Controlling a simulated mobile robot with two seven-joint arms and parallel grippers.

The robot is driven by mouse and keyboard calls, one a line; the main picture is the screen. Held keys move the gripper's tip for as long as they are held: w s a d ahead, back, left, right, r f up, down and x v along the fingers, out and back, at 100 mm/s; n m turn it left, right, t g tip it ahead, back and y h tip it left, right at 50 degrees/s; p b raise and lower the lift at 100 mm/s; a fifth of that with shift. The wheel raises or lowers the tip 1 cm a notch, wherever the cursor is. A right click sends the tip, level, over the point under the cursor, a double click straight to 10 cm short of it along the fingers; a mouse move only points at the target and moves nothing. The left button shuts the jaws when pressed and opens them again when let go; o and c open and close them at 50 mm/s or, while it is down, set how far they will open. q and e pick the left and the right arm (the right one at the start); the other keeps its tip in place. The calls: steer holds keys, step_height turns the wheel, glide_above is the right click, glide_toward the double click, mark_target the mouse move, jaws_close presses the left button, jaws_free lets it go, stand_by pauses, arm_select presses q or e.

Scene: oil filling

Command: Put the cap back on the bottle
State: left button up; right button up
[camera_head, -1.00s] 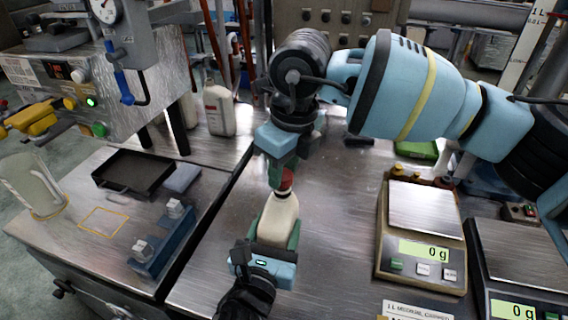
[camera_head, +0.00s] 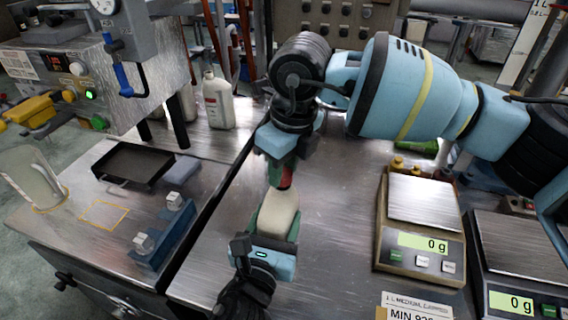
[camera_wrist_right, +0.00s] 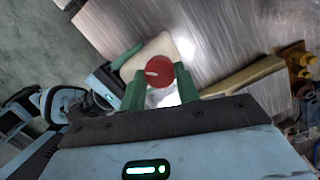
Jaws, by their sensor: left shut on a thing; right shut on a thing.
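A cream bottle (camera_head: 279,215) stands upright in the middle of the head view, over the steel table. My left gripper (camera_head: 277,238) is shut on the bottle from below, its green fingers around the body. My right gripper (camera_head: 281,172) is above it, pointing down, shut on the red cap (camera_head: 286,180). In the right wrist view the red cap (camera_wrist_right: 159,71) sits between the green fingertips, over the bottle top (camera_wrist_right: 150,48). The cap is at the bottle's neck; the neck is hidden, so I cannot tell whether it is seated.
Two scales (camera_head: 421,232) (camera_head: 518,262) stand at the right, the nearer reading 0 g. A white bottle (camera_head: 218,103) stands at the back left. A black tray (camera_head: 133,163), a glass beaker (camera_head: 33,178) and a blue block (camera_head: 165,235) are on the left bench. Steel surface lies clear around the bottle.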

steer(key=shift+f, duration=0.35)
arm_select(q)
jaws_close()
arm_select(e)
steer(key=m, duration=0.3)
steer(key=m+h, duration=0.1)
steer(key=m, duration=0.3)
steer(key=shift+a+m+t, duration=0.15)
steer(key=shift+m+t, duration=0.15)
steer(key=shift+m, duration=0.1)
steer(key=m+h, duration=0.1)
steer(key=m, duration=0.5)
steer(key=shift+a+f, duration=0.1)
steer(key=m, duration=0.7)
steer(key=shift+a+g+h, duration=0.1)
steer(key=shift+g+h, duration=0.3)
steer(key=m, duration=0.3)
steer(key=shift+w+m+g, duration=0.1)
steer(key=shift+m+g, duration=0.2)
steer(key=m, duration=0.4)
steer(key=shift+m+g, duration=0.3)
steer(key=shift+m, duration=0.1)
